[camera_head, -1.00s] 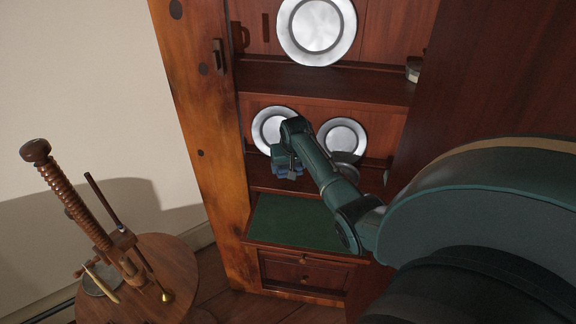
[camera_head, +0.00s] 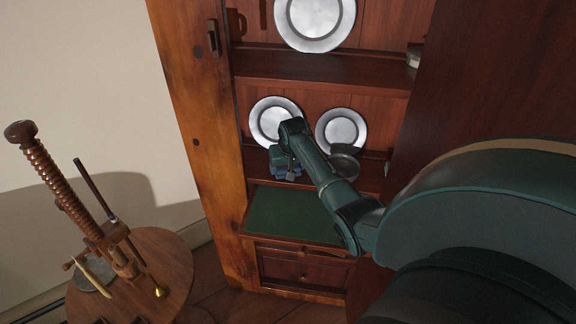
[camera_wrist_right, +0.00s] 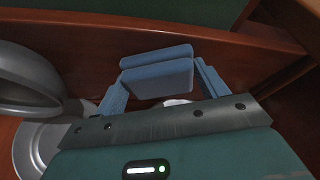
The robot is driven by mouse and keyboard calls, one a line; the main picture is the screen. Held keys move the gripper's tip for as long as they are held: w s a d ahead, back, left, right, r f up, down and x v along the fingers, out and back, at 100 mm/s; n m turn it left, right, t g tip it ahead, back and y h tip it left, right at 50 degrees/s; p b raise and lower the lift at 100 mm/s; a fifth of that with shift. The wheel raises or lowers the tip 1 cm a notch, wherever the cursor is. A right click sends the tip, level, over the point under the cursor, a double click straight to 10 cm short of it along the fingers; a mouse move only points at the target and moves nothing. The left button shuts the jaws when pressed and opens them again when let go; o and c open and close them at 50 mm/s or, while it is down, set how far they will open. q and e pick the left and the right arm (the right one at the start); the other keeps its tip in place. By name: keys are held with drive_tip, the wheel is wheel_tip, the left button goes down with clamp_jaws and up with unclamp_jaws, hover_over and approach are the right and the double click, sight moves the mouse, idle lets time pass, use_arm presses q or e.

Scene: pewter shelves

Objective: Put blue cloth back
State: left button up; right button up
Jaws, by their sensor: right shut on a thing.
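My right gripper (camera_head: 285,168) reaches into the wooden cabinet, in front of the lower plates and above the green surface. It is shut on the blue cloth (camera_wrist_right: 157,78), a folded block that shows between the two fingers in the right wrist view. In the head view the cloth is small and partly hidden by the gripper, so I cannot tell whether it touches the shelf. My left gripper is not in view.
Two pewter plates (camera_head: 341,131) stand on the lower shelf, with a dark grey vessel (camera_head: 343,160) close beside my right arm. A larger plate (camera_head: 314,22) stands above. The green surface (camera_head: 290,215) is clear. A round wooden table (camera_head: 165,262) stands at left.

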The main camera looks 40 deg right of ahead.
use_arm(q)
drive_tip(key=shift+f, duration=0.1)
use_arm(e)
drive_tip(key=shift+s+f, duration=0.1)
drive_tip(key=shift+f, duration=0.2)
drive_tip(key=o, duration=0.8)
drive_tip(key=shift+s+a+f, duration=0.1)
drive_tip(key=shift+f, duration=0.05)
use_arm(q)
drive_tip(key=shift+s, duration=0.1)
use_arm(e)
drive_tip(key=shift+o, duration=0.7)
drive_tip(key=shift+a, duration=0.1)
drive_tip(key=shift+f, duration=0.1)
drive_tip(key=shift+r, duration=0.6)
drive_tip(key=v, duration=0.2)
drive_tip(key=p+v, duration=0.1)
drive_tip(key=v, duration=0.1)
drive_tip(key=p+v, duration=0.1)
drive_tip(key=v, duration=0.1)
drive_tip(key=shift+r, duration=0.4)
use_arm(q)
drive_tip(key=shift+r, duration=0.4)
use_arm(e)
drive_tip(key=shift+r, duration=0.45)
